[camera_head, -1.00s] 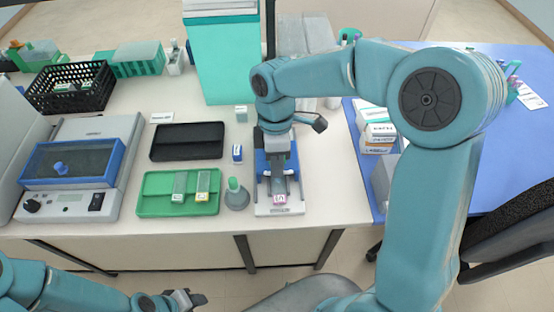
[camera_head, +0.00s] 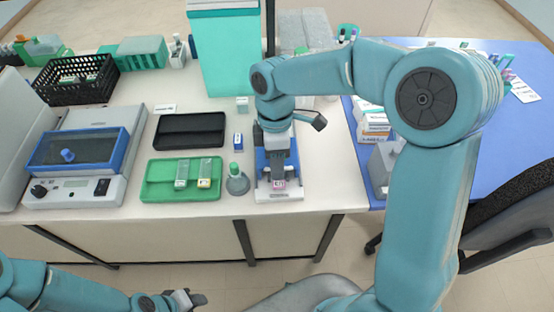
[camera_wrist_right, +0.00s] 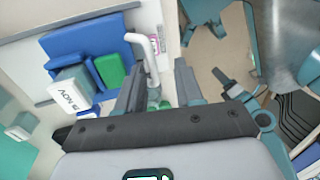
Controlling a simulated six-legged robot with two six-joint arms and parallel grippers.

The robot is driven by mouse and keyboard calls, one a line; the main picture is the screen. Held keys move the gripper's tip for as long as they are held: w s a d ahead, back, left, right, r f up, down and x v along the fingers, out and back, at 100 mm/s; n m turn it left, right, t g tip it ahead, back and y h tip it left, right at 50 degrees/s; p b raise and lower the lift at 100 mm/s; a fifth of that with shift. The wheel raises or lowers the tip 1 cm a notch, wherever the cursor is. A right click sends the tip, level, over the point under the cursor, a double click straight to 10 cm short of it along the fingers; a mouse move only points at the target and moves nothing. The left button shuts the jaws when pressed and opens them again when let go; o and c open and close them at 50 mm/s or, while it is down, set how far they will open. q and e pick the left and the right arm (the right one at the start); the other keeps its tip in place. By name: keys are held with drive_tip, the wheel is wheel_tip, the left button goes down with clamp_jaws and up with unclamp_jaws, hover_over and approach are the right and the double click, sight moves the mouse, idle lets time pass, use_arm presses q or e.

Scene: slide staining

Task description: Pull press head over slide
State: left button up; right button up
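The press (camera_head: 262,160) is a blue and white device standing at the table's front edge. A slide with a pink label (camera_head: 279,184) lies at its front end; the label also shows in the right wrist view (camera_wrist_right: 153,43). My right gripper (camera_head: 280,174) points down over the press, just behind the label, and hides much of the press head. In the right wrist view its two fingers (camera_wrist_right: 160,85) stand apart, with a pale bent handle (camera_wrist_right: 145,50) between them; contact is unclear. My left gripper (camera_head: 185,299) is low, in front of the table, away from the press.
Left of the press are a grey holder with a green-topped item (camera_head: 237,183), a small blue-and-white bottle (camera_head: 238,142), a green tray (camera_head: 150,192) with two slide boxes, and a black tray (camera_head: 165,132). White boxes (camera_head: 374,130) stand to the right.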

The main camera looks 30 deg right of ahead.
drive_tip(key=shift+w+d, duration=0.2)
drive_tip(key=shift+w, duration=0.05)
drive_tip(key=v, duration=1.6)
drive_tip(key=shift+p, duration=0.35)
drive_tip(key=shift+s+a+r, duration=0.1)
